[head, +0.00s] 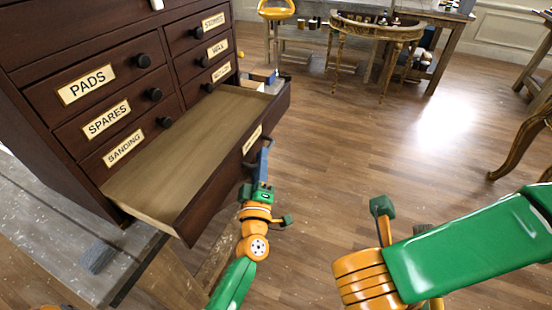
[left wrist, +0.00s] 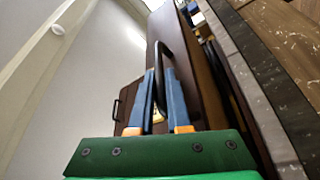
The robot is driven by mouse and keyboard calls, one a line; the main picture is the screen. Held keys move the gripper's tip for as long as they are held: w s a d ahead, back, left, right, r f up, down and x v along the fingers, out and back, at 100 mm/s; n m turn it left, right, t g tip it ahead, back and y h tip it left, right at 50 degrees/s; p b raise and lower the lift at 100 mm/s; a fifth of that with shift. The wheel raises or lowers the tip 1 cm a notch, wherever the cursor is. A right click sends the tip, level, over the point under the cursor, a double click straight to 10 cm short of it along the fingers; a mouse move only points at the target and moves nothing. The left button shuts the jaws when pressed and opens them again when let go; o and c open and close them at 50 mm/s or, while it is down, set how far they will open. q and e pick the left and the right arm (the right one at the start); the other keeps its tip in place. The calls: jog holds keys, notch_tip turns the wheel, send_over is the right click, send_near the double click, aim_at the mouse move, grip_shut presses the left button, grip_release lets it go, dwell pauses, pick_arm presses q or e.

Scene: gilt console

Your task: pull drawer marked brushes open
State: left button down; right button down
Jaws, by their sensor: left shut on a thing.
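A wide bottom drawer (head: 205,208) of a dark wooden chest stands pulled well out. Its pale inside (head: 180,150) is bare where I see it. A cream label (head: 252,138) on its front is too slanted to read. My left gripper (head: 264,163) is at the drawer front, its blue fingers shut on the dark bar handle (left wrist: 162,50), which stands between them in the left wrist view (left wrist: 165,95). My right gripper (head: 381,207) is low on the right, away from the chest, and its fingers do not show clearly.
Smaller closed drawers above have round black knobs and labels, among them PADS (head: 86,84), SPARES (head: 106,119) and SANDING (head: 123,148). Wooden floor (head: 340,130) is clear right of the drawer.

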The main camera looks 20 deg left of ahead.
pick_arm(q)
jog(key=c, duration=0.9)
grip_release()
jog(key=b+v, duration=0.2)
jog(key=v, duration=1)
